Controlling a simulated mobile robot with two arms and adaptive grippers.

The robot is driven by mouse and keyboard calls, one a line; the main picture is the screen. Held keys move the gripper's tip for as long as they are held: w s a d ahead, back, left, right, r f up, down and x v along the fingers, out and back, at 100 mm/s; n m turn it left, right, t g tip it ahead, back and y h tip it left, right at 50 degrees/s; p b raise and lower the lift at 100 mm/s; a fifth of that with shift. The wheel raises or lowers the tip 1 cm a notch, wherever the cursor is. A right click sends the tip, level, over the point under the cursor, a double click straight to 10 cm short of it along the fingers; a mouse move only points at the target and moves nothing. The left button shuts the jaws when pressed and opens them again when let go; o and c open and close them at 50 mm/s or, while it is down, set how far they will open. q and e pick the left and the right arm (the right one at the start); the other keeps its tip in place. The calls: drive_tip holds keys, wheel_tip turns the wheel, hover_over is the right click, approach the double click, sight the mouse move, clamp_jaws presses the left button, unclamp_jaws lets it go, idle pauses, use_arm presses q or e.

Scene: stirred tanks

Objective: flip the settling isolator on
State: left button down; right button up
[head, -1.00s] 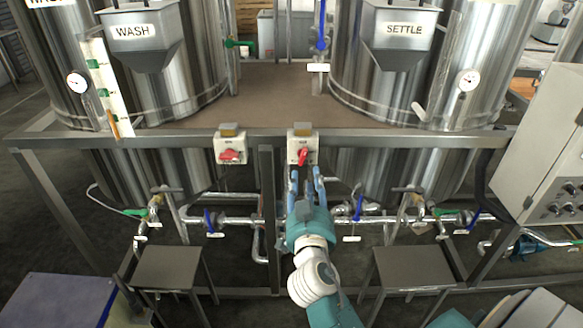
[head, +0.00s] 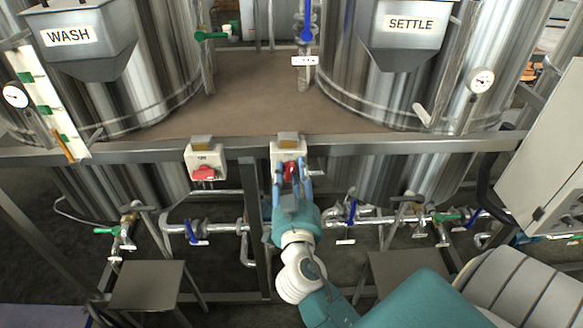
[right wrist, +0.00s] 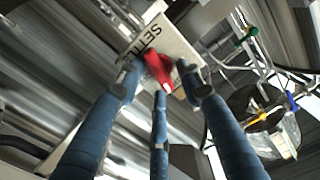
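The settling isolator (head: 288,150) is a pale box with a tan top on the frame rail, below the SETTLE tank's left side. Its red knob (head: 290,170) is partly hidden behind my fingers. In the right wrist view the red knob (right wrist: 159,70) sits in front of a plate whose lettering begins "SETT". My right gripper (head: 292,180) is at the front of this box. In the right wrist view its blue fingers (right wrist: 158,80) are spread around the knob, with gaps at the sides. The lower finger reaches the knob's near end; contact is unclear. My left gripper is not in view.
A similar isolator (head: 205,162) with a red knob lying sideways is to the left, under the WASH tank (head: 170,60). The metal rail (head: 400,145) runs along the front. Pipes and blue-handled valves (head: 191,232) lie below. A grey cabinet (head: 550,150) stands at right.

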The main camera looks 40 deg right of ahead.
drive_tip(key=shift+s, duration=0.15)
drive_tip(key=shift+c, duration=0.2)
drive_tip(key=c, duration=0.9)
clamp_jaws()
drive_tip(key=shift+a+n+b, duration=0.15)
drive_tip(key=shift+n+b, duration=0.75)
drive_tip(key=shift+n, duration=0.3)
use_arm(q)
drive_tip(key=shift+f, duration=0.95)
use_arm(e)
drive_tip(key=shift+r+n, duration=0.15)
drive_tip(key=shift+n, duration=0.25)
drive_tip(key=o, duration=0.9)
unclamp_jaws()
drive_tip(key=shift+w, duration=0.2)
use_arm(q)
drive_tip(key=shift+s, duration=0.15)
use_arm(e)
drive_tip(key=shift+o, duration=0.2)
